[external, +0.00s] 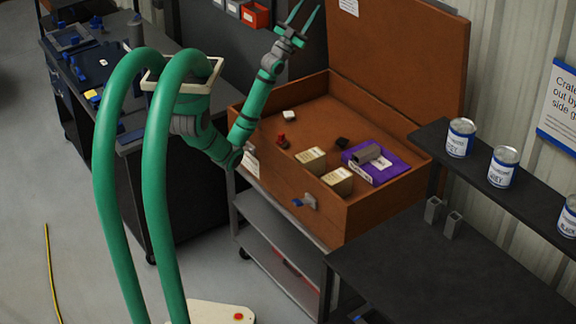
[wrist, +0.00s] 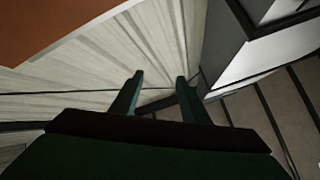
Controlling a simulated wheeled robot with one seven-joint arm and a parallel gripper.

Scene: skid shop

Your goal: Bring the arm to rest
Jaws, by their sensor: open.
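My green arm (external: 252,108) is raised over the left end of an open brown crate (external: 380,212). My gripper (external: 303,12) points up and is held high above the crate, near its raised lid (external: 405,60). The two fingers are apart with nothing between them. In the wrist view my gripper (wrist: 160,82) also shows two separate fingers, with wall panels behind them.
The crate holds two cream boxes (external: 311,160), a purple box (external: 385,165) with a grey piece on it, and small items. Paint cans (external: 503,166) stand on a dark shelf at right. A cluttered dark bench (external: 75,65) is at left. Floor at lower left is mostly clear.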

